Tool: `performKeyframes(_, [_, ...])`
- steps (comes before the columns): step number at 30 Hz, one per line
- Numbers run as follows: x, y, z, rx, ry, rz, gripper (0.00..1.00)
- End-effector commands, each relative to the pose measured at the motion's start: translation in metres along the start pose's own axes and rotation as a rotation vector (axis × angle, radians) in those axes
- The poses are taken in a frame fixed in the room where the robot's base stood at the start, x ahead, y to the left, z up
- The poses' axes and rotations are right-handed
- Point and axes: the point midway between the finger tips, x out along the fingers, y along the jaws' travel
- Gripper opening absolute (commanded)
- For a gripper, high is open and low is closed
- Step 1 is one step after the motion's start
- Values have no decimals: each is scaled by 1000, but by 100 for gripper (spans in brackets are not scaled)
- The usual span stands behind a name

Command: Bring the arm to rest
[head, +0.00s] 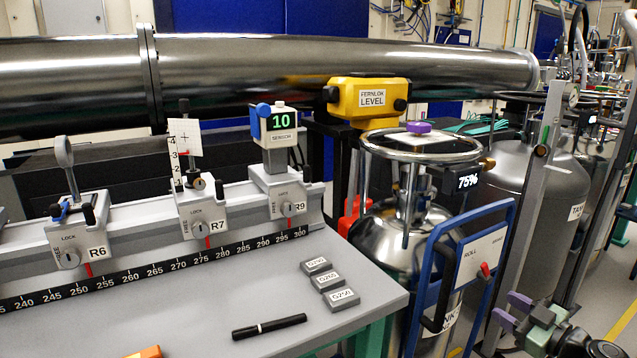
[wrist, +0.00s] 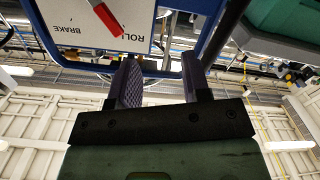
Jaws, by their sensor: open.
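My gripper (head: 509,309) is at the lower right of the head view, just right of the blue-framed cart handle (head: 431,262). In the wrist view its two purple fingers (wrist: 158,78) stand apart with nothing held between them. The cart's white ROLL/BRAKE panel (wrist: 85,35) appears upside down beyond the fingers, with its red lever (wrist: 106,17). I cannot tell whether the fingers touch the blue frame.
A steel dewar (head: 385,238) with a 75% display stands left of my gripper. A grey tank (head: 505,165) stands behind. The bench (head: 200,325) holds a rail with R6, R7 and R9 carriers, several small labelled blocks and a black marker (head: 269,327). Yellow-lined floor shows at right.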

Motion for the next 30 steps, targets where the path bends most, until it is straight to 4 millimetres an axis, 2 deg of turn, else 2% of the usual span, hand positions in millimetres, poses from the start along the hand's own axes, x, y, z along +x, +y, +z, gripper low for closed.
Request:
performKeyframes(7, [-4, -26, 35, 471, -274, -88, 44])
performKeyframes(11, [5, -54, 28, 794, -585, -120, 44])
performKeyframes(13, [13, -73, 7, 962, -835, -95, 44])
performKeyframes(15, [22, -93, -29, 1060, -1116, -11, 44])
performKeyframes(17, [28, -106, -61, 1064, -1307, 87, 44])
performKeyframes(19, [37, -117, -103, 992, -1463, 183, 44])
performKeyframes(21, [50, -128, -145, 866, -1549, 213, 44])
performKeyframes(24, [70, -150, -193, 708, -1579, 150, 44])
performKeyframes(27, [86, -172, -219, 647, -1574, 83, 44])
performKeyframes(30, [91, -181, -223, 625, -1571, 59, 44])
